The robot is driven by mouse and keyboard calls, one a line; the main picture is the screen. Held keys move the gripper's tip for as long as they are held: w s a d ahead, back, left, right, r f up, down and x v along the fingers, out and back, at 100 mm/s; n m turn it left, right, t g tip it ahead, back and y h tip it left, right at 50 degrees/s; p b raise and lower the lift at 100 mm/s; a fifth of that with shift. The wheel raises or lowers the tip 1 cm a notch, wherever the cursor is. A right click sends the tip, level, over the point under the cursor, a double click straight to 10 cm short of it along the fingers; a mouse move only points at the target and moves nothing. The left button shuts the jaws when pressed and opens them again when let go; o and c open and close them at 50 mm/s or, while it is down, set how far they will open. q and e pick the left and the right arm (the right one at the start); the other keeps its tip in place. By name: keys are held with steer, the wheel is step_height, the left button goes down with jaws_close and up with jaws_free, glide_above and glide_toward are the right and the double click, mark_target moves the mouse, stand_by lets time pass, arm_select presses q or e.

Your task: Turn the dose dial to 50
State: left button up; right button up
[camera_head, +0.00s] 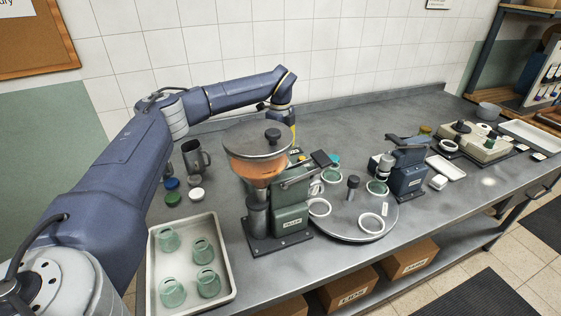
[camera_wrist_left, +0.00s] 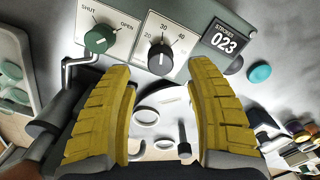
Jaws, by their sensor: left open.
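The dose dial (camera_wrist_left: 160,59) is a dark round knob on a pale panel, in the left wrist view, with 20, 30 and 40 printed around it. I cannot clearly read its pointer. A display (camera_wrist_left: 222,42) beside it reads 023. The panel belongs to the filling machine (camera_head: 290,212) with the orange-filled hopper, in the head view. My left gripper (camera_wrist_left: 162,78) is open, its two yellow fingers apart on either side of the dial in that view, with nothing between them. In the head view it is mostly hidden behind the hopper. My right gripper is not in view.
A green SHUT/OPEN knob (camera_wrist_left: 98,38) sits beside the dial. A turntable (camera_head: 340,224) with pale rings stands by the machine. A tray (camera_head: 152,285) of green jars is at front left.

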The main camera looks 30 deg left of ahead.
arm_select(q)
steer(key=shift+f, duration=2.9)
steer(key=shift+o, duration=0.2)
jaws_close()
